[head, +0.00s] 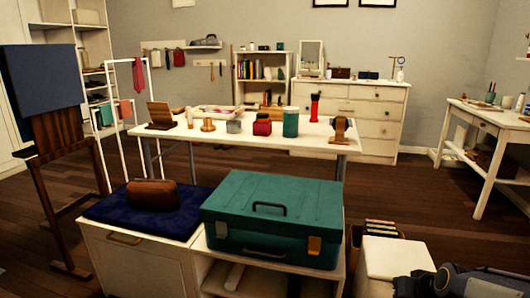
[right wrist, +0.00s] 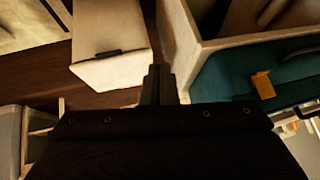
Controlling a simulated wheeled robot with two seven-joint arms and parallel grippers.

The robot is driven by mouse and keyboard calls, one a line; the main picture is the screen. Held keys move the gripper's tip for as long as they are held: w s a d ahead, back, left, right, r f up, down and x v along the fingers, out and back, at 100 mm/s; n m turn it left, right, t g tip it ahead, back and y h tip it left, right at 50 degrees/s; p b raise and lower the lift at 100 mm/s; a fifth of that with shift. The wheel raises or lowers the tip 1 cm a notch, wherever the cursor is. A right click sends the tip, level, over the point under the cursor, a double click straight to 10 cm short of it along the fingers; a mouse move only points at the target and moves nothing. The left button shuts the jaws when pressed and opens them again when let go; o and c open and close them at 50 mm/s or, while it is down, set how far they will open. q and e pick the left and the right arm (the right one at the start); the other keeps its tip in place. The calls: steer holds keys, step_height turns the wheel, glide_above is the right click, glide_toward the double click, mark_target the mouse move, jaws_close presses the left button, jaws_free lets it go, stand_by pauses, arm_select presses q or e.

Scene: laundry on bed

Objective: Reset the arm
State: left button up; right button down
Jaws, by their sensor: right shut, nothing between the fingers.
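Part of my right arm (head: 455,284) enters at the bottom right corner of the head view, low beside a white box (head: 393,258). My right gripper (right wrist: 160,72) shows in the right wrist view, with its two dark fingers together and nothing between them. It points toward the gap between the white box, seen there too (right wrist: 108,45), and the cabinet with the teal case. I cannot tell whether the fingertips touch anything. My left arm and gripper are not in the head view.
A teal case (head: 272,215) and a brown bag (head: 152,194) on a blue cushion (head: 105,205) rest on a low white cabinet (head: 130,262). Behind is a white table (head: 270,143) with jars and small items. Open wooden floor (head: 430,215) lies right of the table.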

steer(key=s+a+r+n+g+y, duration=0.1)
steer(key=s+a+r+y, duration=0.1)
steer(key=s+a, duration=0.8)
steer(key=s+a+r+g+y, duration=0.1)
steer(key=s+a+r+y, duration=0.15)
steer(key=s+a, duration=0.75)
steer(key=s+d+r+p, duration=0.2)
steer(key=r+p, duration=1.5)
steer(key=r, duration=0.1)
steer(key=s+d+r+p, duration=0.2)
steer(key=r+p, duration=1.5)
steer(key=p, duration=0.1)
steer(key=shift+r+h+p, duration=0.3)
steer(key=shift+r+h, duration=0.1)
steer(key=shift+h, duration=0.05)
steer(key=shift+d, duration=0.1)
